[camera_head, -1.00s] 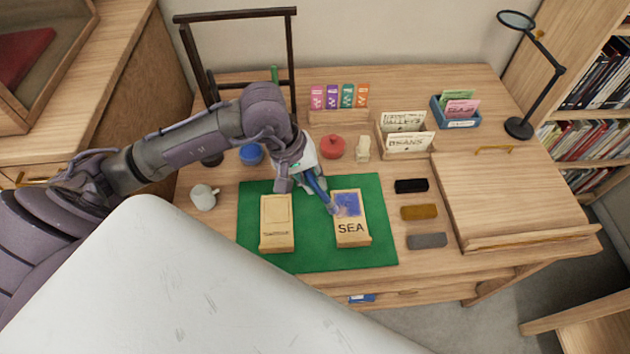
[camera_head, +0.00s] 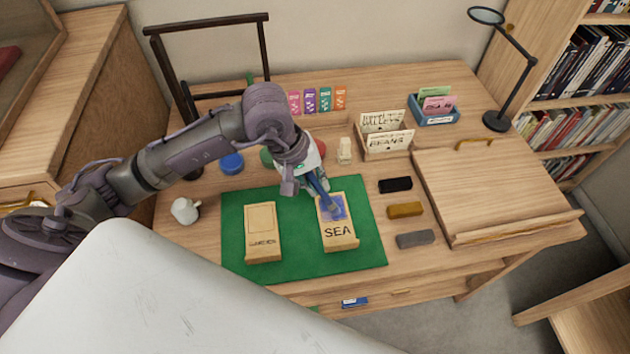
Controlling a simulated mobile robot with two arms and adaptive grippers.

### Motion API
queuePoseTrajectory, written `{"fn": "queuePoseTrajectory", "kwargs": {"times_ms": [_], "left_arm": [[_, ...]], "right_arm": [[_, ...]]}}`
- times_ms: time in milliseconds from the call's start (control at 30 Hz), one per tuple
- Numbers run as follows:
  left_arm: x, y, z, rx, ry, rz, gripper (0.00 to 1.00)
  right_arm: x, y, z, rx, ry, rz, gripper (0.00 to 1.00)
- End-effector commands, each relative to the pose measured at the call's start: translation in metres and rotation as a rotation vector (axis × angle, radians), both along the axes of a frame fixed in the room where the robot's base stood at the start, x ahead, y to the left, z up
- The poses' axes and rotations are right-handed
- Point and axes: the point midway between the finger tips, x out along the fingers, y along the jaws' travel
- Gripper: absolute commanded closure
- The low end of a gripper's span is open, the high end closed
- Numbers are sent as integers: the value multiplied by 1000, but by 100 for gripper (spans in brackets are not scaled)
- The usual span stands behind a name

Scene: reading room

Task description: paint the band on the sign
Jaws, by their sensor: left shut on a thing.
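The wooden sign marked SEA (camera_head: 339,232) lies on the right part of the green mat (camera_head: 300,268). Its band (camera_head: 340,203) is a blue patch above the lettering. My left gripper (camera_head: 313,182) is shut on a blue-handled brush (camera_head: 323,195), just above the sign's upper left edge. The brush slants down to the right and its tip is over the band. Whether it touches is too small to tell, and the brush hides part of the band. A second wooden sign (camera_head: 262,222), with small lettering and an unpainted panel, lies to the left. My right gripper is not in view.
A red pot is partly hidden behind my gripper. Black (camera_head: 396,185), ochre (camera_head: 405,210) and grey (camera_head: 415,239) blocks lie right of the mat, beside a sloped wooden desk (camera_head: 490,190).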

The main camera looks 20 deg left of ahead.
Motion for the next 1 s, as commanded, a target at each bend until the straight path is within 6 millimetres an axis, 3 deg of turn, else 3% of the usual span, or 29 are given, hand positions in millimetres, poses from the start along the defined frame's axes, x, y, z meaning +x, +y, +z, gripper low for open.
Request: {"fn": "queuePoseTrajectory", "kwargs": {"times_ms": [500, 1000], "left_arm": [[0, 0, 53, 1, -2, 0, 100], [0, 0, 62, 1, -2, 0, 100]], "right_arm": [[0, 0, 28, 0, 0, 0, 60], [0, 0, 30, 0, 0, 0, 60]]}}
